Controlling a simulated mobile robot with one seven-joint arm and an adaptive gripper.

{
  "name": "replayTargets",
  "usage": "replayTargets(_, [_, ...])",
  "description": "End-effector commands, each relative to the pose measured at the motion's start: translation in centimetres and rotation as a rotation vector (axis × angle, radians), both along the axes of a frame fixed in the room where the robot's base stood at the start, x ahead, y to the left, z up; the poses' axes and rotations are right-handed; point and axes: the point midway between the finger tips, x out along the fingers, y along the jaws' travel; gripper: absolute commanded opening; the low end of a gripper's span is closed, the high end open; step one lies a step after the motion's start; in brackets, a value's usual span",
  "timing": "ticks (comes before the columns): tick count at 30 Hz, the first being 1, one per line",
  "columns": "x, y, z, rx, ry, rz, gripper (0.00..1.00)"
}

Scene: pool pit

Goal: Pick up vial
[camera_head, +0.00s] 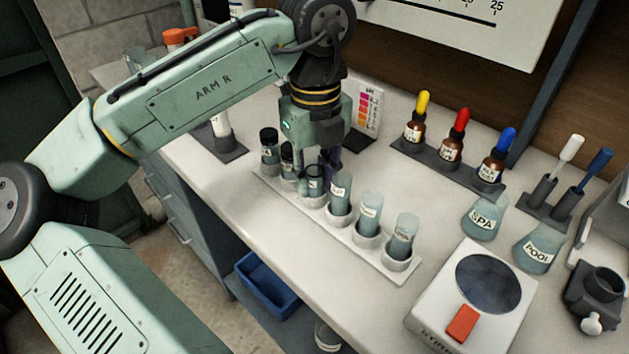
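A white rack (377,268) on the bench holds a row of several labelled vials. Two dark-capped vials, one at the far end (269,147) and one beside it (287,160), stand at the left. Three uncapped grey-green vials stand to the right: the nearest to my gripper (340,194), a middle one (368,216) and an end one (402,238). My gripper (318,176) points down over the rack, with its fingers around or beside another vial (314,185). That vial is partly hidden, and I cannot tell whether the fingers touch it.
Dropper bottles with yellow (423,103), red (461,120) and blue (505,141) tops stand behind. SPA (483,220) and POOL (539,250) flasks and a hotplate (462,322) are at right. A colour chart (367,108) stands close behind my gripper. The front bench strip is clear.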

Motion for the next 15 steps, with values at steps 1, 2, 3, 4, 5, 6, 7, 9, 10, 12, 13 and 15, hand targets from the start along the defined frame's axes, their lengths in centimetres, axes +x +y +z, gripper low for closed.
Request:
replayTargets(1, [0.01, -0.01, 0.01, 0.000, 0.000, 0.000, 0.19])
replayTargets(2, [0.01, -0.01, 0.01, 0.000, 0.000, 0.000, 0.17])
replayTargets(3, [0.01, -0.01, 0.01, 0.000, 0.000, 0.000, 0.14])
replayTargets(4, [0.01, -0.01, 0.01, 0.000, 0.000, 0.000, 0.12])
replayTargets(5, [0.00, 0.00, 0.01, 0.000, 0.000, 0.000, 0.10])
replayTargets(6, [0.00, 0.00, 0.01, 0.000, 0.000, 0.000, 0.08])
replayTargets(7, [0.00, 0.00, 0.01, 0.000, 0.000, 0.000, 0.06])
replayTargets(9, [0.01, -0.01, 0.02, 0.000, 0.000, 0.000, 0.04])
replayTargets(10, [0.01, -0.01, 0.02, 0.000, 0.000, 0.000, 0.04])
replayTargets(12, [0.00, 0.00, 0.02, 0.000, 0.000, 0.000, 0.04])
replayTargets(13, [0.00, 0.00, 0.02, 0.000, 0.000, 0.000, 0.04])
replayTargets(15, [0.01, 0.00, 0.05, 0.000, 0.000, 0.000, 0.03])
